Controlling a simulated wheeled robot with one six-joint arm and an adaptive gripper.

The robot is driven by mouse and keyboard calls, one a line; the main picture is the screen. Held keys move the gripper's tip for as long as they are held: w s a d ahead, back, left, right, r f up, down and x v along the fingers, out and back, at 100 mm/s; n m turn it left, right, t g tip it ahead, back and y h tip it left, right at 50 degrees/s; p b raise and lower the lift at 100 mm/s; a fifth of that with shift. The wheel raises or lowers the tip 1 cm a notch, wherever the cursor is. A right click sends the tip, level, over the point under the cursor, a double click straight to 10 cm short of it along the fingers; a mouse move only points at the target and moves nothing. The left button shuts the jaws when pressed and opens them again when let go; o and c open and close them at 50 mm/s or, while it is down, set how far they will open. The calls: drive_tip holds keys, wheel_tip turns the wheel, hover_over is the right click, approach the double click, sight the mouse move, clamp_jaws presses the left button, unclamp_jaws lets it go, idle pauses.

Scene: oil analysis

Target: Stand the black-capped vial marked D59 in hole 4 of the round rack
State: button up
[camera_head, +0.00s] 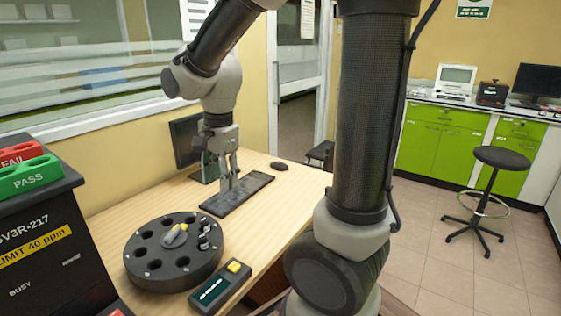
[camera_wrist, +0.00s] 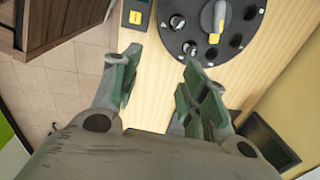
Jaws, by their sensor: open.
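The round rack (camera_head: 140,272) is a dark disc with several holes and a grey-yellow knob (camera_head: 177,236) at its middle. It also shows in the wrist view (camera_wrist: 232,50). Two small vials (camera_head: 204,243) with dark and pale parts stand at the rack's right side; they also show in the wrist view (camera_wrist: 178,22). I cannot read D59 on either, nor the hole numbers. My gripper (camera_head: 228,182) hangs fingers down above the keyboard, behind and right of the rack. In the wrist view my gripper (camera_wrist: 160,72) is open, with nothing between its fingers.
A keyboard (camera_head: 237,195) and mouse (camera_head: 279,166) lie on the wooden desk, with a monitor (camera_head: 187,140) behind. A small box with a yellow button (camera_head: 220,287) is in front of the rack. A black machine (camera_head: 45,240) with red and green trays (camera_head: 30,177) stands at left.

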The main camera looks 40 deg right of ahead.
drive_tip(key=s+d+r+n+t, duration=0.1)
drive_tip(key=s+d+r+n, duration=0.3)
drive_tip(key=s+n, duration=0.3)
drive_tip(key=s+d+r+n+t, duration=0.2)
drive_tip(key=s+d+r+n, duration=0.2)
drive_tip(key=s+n, duration=0.4)
drive_tip(key=shift+d, duration=0.55)
drive_tip(key=shift+o, duration=0.3)
